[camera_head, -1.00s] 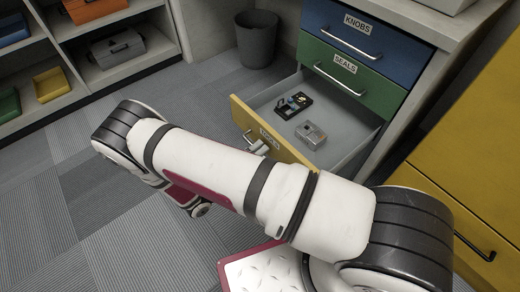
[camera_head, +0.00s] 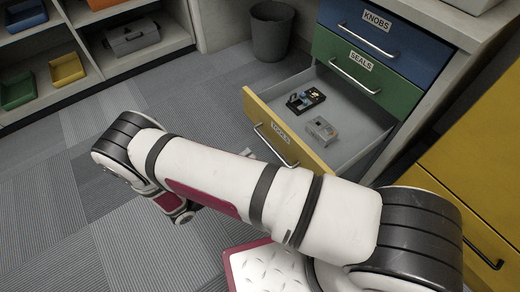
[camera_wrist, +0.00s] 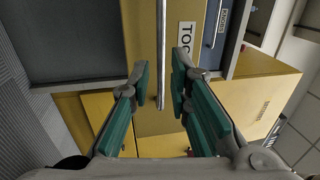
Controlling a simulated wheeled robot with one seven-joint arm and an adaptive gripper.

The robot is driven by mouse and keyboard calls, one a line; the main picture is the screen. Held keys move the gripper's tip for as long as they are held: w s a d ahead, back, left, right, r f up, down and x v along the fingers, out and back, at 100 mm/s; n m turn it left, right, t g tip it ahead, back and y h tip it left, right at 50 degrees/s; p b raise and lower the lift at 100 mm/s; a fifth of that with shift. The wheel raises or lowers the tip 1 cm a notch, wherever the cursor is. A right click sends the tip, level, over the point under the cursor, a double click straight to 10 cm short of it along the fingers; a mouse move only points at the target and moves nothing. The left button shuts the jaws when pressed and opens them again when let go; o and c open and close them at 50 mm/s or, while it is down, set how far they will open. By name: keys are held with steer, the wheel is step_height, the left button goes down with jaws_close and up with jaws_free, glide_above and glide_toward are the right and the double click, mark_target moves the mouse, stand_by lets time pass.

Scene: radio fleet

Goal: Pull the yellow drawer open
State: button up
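The yellow drawer (camera_head: 310,146), labelled TOOLS, stands far out of its cabinet below the green drawer. Its bar handle (camera_head: 275,147) is on the front face; the handle also shows in the wrist view (camera_wrist: 161,50). My gripper (camera_wrist: 160,85) is open, with teal-sided fingers on either side of the handle's line and gaps on both sides. In the head view my arm hides most of the gripper; only a grey tip shows, a little apart from the handle. A dark device (camera_head: 305,99) and a silver-grey device (camera_head: 321,130) lie inside the drawer.
The blue KNOBS drawer (camera_head: 345,25) and green SEALS drawer (camera_head: 335,55) are shut above. A yellow cabinet (camera_head: 480,150) stands close on the right. A grey bin (camera_head: 271,32) and a shelf with trays (camera_head: 67,69) are behind. Carpet floor on the left is clear.

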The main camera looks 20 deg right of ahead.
steer(key=shift+v, duration=1.95)
steer(key=shift+r, duration=0.1)
